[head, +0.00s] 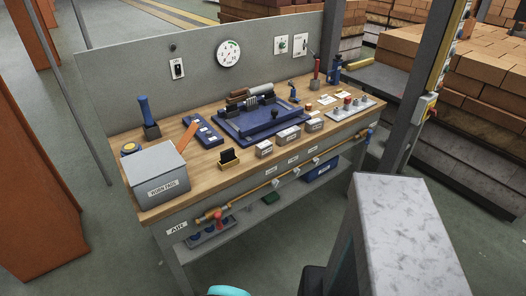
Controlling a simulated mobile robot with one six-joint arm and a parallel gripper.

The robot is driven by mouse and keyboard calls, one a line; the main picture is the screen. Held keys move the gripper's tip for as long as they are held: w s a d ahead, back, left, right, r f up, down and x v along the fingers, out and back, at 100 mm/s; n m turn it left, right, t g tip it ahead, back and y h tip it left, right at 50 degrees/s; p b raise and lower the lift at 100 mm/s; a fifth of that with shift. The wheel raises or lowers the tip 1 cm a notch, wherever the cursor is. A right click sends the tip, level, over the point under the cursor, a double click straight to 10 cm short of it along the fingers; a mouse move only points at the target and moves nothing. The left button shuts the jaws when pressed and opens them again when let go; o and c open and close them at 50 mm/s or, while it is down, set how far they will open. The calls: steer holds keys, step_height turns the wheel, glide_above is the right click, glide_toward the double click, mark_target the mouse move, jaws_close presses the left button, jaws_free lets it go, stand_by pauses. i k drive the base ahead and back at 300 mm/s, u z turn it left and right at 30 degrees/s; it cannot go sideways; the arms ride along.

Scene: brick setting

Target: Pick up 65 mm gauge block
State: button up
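Several labelled grey blocks stand in a row along the front of the wooden workbench (222,172). A left one (264,149), a larger middle one (288,135) and a right one (314,124) show clearly. They look like gauge blocks, but their labels are too small to read, so I cannot tell which is the 65 mm one. They sit apart on the bench top.
A grey lidded box (158,176) stands at the bench's left corner. A dark holder (229,158) sits left of the blocks. A blue fixture (258,118) lies behind them. A rail (290,178) runs along the bench front. A grey post (425,90) stands at the right.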

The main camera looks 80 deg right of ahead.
mark_target(264, 149)
steer(key=u, duration=0.1)
steer(key=k, duration=1.05)
steer(key=z, duration=0.5)
